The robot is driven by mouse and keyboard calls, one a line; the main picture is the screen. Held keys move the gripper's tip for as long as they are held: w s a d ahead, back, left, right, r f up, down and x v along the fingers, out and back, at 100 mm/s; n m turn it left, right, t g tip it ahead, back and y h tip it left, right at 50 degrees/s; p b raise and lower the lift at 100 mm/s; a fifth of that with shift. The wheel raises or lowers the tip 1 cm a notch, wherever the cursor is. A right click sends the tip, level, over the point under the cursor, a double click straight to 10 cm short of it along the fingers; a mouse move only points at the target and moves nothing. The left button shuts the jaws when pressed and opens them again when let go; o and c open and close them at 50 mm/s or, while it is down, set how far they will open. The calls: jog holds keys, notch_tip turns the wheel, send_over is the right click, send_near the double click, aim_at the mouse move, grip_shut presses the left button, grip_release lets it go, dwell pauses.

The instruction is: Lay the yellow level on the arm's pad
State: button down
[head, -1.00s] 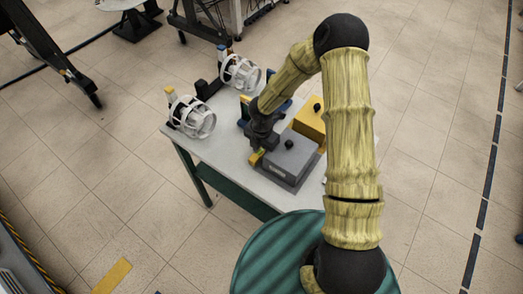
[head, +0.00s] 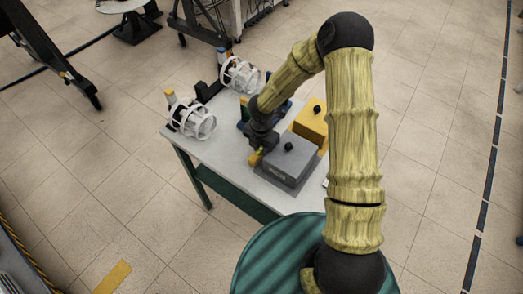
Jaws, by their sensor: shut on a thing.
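My gripper (head: 260,148) is low over the left side of the grey box on the table. It is shut on a small yellow piece with a greenish spot, which I take to be the yellow level (head: 255,158). Only its end shows below the dark jaws; the rest is hidden by my gripper. I cannot tell whether it touches the table or the box beside it. The arm's pad cannot be made out in this view.
A grey box (head: 290,163) with a black knob stands right of my gripper, with a yellow box (head: 312,122) behind it. Two white ring cages (head: 193,122) (head: 240,75) stand on the left and back. The white table's (head: 215,160) front left is clear.

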aim_at(261, 151)
notch_tip(261, 151, up, 8)
jog(key=shift+r, duration=0.25)
jog(key=shift+s, duration=0.1)
dwell(0.5)
